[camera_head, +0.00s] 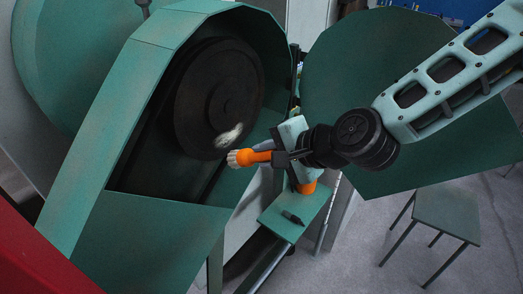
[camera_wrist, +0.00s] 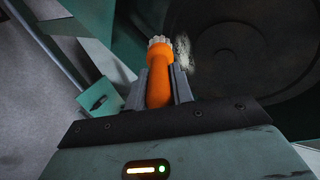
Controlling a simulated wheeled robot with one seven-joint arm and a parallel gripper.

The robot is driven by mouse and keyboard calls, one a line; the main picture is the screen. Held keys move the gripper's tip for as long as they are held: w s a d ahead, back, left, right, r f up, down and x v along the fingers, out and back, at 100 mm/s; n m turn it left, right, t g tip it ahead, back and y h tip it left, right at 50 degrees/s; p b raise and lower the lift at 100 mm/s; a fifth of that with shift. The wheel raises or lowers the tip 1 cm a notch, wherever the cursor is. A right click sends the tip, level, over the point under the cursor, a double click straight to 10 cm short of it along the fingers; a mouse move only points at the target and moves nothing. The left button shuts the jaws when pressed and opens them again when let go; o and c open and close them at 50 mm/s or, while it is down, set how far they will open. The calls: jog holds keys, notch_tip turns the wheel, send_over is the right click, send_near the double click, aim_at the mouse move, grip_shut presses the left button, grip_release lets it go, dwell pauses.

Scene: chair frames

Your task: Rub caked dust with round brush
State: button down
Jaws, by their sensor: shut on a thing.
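The round brush (camera_head: 250,157) has an orange handle and pale bristles. My gripper (camera_head: 283,157) is shut on its handle, with the bristle end pointing left toward the machine's open housing. In the wrist view the brush (camera_wrist: 159,75) stands between the two fingers of my gripper (camera_wrist: 160,88), bristles facing away from me. The caked dust (camera_head: 229,136) is a pale patch on the lower part of a dark round disc (camera_head: 205,95) inside the housing. It also shows in the wrist view (camera_wrist: 184,52), just right of the bristles. Whether the bristles touch it I cannot tell.
The green housing (camera_head: 95,150) surrounds the disc, its rim close to my gripper. A large green round panel (camera_head: 330,60) is behind my arm. A green shelf (camera_head: 275,218) with a small dark object (camera_head: 292,218) lies below. A green stool (camera_head: 446,212) stands at right.

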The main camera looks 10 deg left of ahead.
aim_at(246, 151)
jog(key=d, duration=0.1)
jog(key=s+d, duration=0.1)
jog(key=shift+s+d, duration=0.25)
jog(key=shift+d, duration=0.05)
dwell(0.3)
jog(key=shift+a, duration=0.1)
dwell(0.3)
jog(key=shift+w+a, duration=0.7)
jog(key=shift+a, duration=0.5)
jog(key=shift+w+a, duration=0.75)
jog(key=shift+a, duration=0.4)
jog(key=shift+w+a, duration=0.7)
jog(key=shift+a, duration=0.5)
jog(key=shift+w+a, duration=0.15)
jog(key=shift+a, duration=0.1)
jog(key=shift+w+d, duration=0.3)
jog(key=shift+w, duration=0.2)
jog(key=shift+w+d, duration=0.3)
jog(key=shift+w, duration=0.2)
jog(key=shift+w, duration=0.1)
